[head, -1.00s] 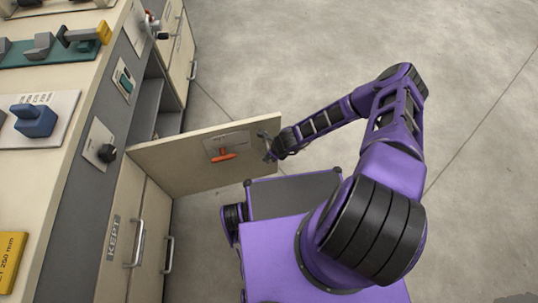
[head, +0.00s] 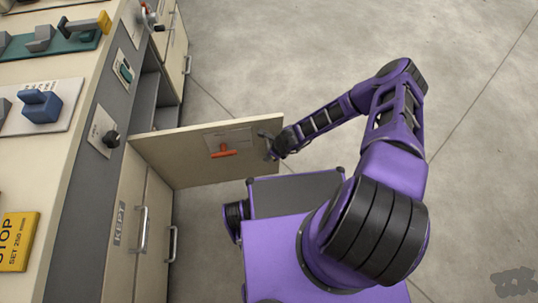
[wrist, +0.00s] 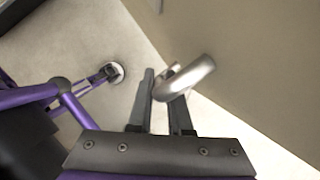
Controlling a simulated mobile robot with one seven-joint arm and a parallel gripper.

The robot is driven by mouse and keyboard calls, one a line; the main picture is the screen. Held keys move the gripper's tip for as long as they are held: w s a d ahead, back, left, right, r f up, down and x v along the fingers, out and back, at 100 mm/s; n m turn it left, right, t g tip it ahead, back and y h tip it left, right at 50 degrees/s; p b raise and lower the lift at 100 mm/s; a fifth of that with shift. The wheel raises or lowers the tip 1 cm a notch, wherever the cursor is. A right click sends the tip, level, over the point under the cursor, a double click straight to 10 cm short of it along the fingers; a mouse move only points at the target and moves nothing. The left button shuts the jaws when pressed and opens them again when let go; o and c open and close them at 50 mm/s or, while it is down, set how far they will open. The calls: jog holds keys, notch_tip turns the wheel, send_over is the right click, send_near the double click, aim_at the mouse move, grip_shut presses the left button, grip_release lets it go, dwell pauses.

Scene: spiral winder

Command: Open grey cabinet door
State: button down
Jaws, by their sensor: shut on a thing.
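The cabinet door (head: 187,158) is a cream-beige panel in the head view. It stands swung out from the cabinet, roughly square to the cabinet front. An orange-red handle and a paper label are on the face toward me. My gripper (head: 269,146) is at the door's outer edge. In the wrist view, my gripper (wrist: 160,103) is shut on a silver bar handle (wrist: 186,79), which sits between its two grey fingers. The door panel (wrist: 260,60) fills the right of that view. The handle is mostly hidden by the gripper and door edge in the head view.
The cabinet interior (head: 148,105) shows open with grey shelves behind the door. A closed lower cabinet marked KEPT (head: 119,224) with bar handles stands nearer. The counter above bears a blue block (head: 41,106) and a yellow sign (head: 17,241).

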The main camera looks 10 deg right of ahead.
jog(key=shift+a, duration=0.15)
jog(key=c, duration=0.8)
grip_release()
jog(key=shift+c, duration=0.2)
jog(key=p+v, duration=0.3)
jog(key=v, duration=1.4)
jog(key=shift+r+p, duration=0.2)
jog(key=shift+p, duration=0.1)
